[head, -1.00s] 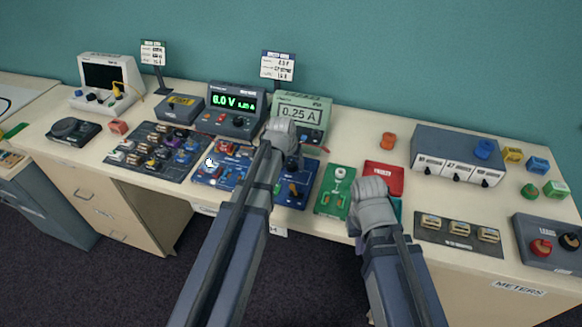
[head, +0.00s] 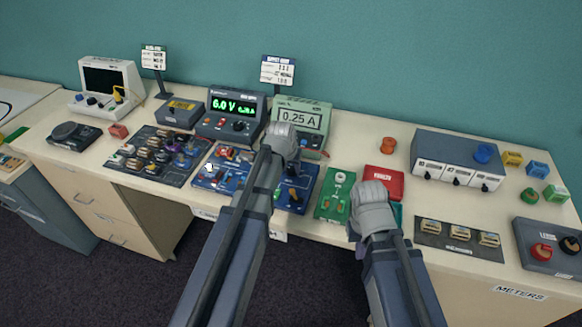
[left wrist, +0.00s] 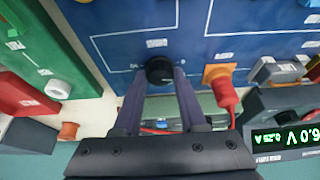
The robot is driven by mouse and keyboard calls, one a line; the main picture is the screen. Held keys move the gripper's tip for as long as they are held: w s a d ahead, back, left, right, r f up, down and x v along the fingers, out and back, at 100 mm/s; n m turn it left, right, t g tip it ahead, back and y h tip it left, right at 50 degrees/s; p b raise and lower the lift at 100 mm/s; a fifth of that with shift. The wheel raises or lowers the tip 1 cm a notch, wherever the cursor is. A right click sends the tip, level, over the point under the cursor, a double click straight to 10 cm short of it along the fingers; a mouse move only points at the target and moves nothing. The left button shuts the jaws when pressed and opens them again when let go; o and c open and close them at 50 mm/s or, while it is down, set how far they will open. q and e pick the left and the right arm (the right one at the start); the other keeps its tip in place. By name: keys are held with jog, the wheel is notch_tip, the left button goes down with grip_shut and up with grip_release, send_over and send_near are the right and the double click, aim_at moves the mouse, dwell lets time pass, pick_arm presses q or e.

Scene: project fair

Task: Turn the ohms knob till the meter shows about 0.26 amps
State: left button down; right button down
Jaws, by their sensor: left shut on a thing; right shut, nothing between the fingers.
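The meter (head: 298,116) at the back of the bench reads 0.25 A. My left gripper (head: 291,163) is over the blue circuit board (head: 297,200). In the left wrist view my left gripper (left wrist: 160,80) has its fingers closed on the sides of a black round knob (left wrist: 159,67) on that board. The knob's pointer and scale are mostly hidden by the fingers. My right gripper (head: 360,232) is shut and empty near the green board (head: 335,196); its fingertips are hard to make out.
A power supply (head: 237,108) reading 6.0 V stands left of the meter. In the left wrist view a red plug (left wrist: 226,92) sits in an orange socket beside the left fingers. A red block (head: 384,178) and a grey meter box (head: 458,160) stand to the right.

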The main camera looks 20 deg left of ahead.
pick_arm(q)
jog(key=shift+n+y, duration=0.3)
jog(key=shift+n, duration=0.3)
jog(key=shift+c, duration=2.3)
grip_release()
jog(key=p+v, duration=0.7)
jog(key=v, duration=0.1)
jog(key=shift+f, duration=0.1)
